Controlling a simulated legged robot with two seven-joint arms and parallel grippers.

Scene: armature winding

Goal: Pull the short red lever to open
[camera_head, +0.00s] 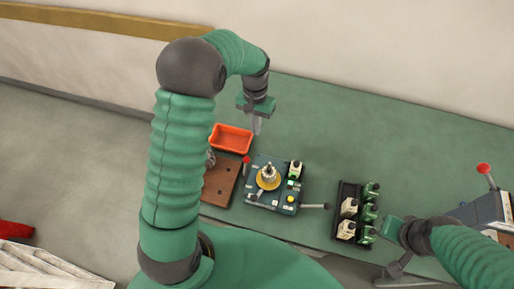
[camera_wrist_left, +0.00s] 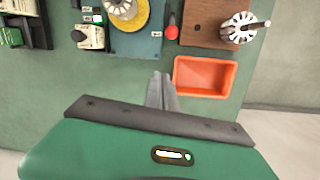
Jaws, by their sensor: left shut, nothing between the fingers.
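The winding machine (camera_head: 262,198) sits on the green table, with a yellow disc and a metal armature on it. A short lever with a red knob (camera_head: 246,160) stands at its upper left corner; the knob also shows in the left wrist view (camera_wrist_left: 172,32). My left gripper (camera_head: 257,127) is shut and empty, above the table beyond the machine and beside the orange bin. In the left wrist view its fingers (camera_wrist_left: 160,90) are together, apart from the red knob. My right gripper (camera_head: 393,268) is at the lower right; its finger opening is unclear.
The orange bin (camera_head: 231,139) lies just left of my left gripper, near the red knob. A brown wooden block (camera_head: 219,184) is left of the machine. A black rack (camera_head: 346,190) with several parts stands to the right. Another red-knobbed lever (camera_head: 484,169) is at far right. The table's back is clear.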

